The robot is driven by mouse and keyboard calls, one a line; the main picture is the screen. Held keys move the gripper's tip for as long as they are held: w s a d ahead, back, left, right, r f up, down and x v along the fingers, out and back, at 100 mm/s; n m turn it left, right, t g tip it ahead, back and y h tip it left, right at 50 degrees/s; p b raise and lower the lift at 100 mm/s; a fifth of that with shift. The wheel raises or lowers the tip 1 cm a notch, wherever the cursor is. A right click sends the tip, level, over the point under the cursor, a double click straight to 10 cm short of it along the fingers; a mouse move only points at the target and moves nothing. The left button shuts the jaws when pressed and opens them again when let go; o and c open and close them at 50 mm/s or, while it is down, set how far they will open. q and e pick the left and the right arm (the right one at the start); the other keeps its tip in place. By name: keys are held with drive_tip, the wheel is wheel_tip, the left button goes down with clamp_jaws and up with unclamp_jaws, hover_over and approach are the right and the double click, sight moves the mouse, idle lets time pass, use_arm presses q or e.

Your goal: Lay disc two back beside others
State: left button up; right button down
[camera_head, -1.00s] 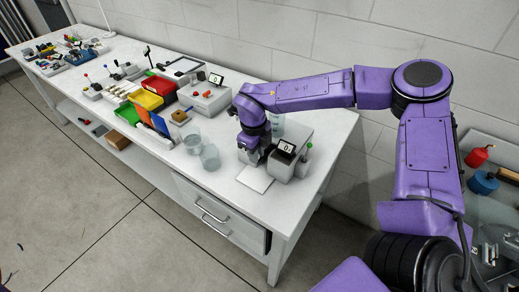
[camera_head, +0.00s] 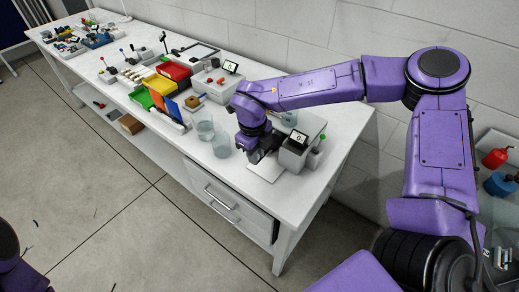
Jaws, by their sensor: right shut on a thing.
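My right gripper (camera_head: 258,156) is low over the right end of the white bench (camera_head: 345,130), pointing down beside a grey device with a small display (camera_head: 295,150). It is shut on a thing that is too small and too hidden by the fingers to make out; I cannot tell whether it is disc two. A white flat plate (camera_head: 266,171) lies just under and beside the fingertips. I cannot pick out the other discs with certainty. My left gripper is not in view.
Two clear beakers (camera_head: 205,129) stand close left of the gripper. Further left are a blue panel (camera_head: 171,109), red (camera_head: 174,70), yellow (camera_head: 160,84) and green bins, and another display device (camera_head: 215,84). The bench's front edge is near, with drawers below.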

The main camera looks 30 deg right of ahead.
drive_tip(key=shift+a, duration=0.15)
wheel_tip(320, 180, up, 7)
drive_tip(key=p, duration=0.6)
drive_tip(key=shift+f, duration=0.2)
drive_tip(key=shift+s, duration=0.1)
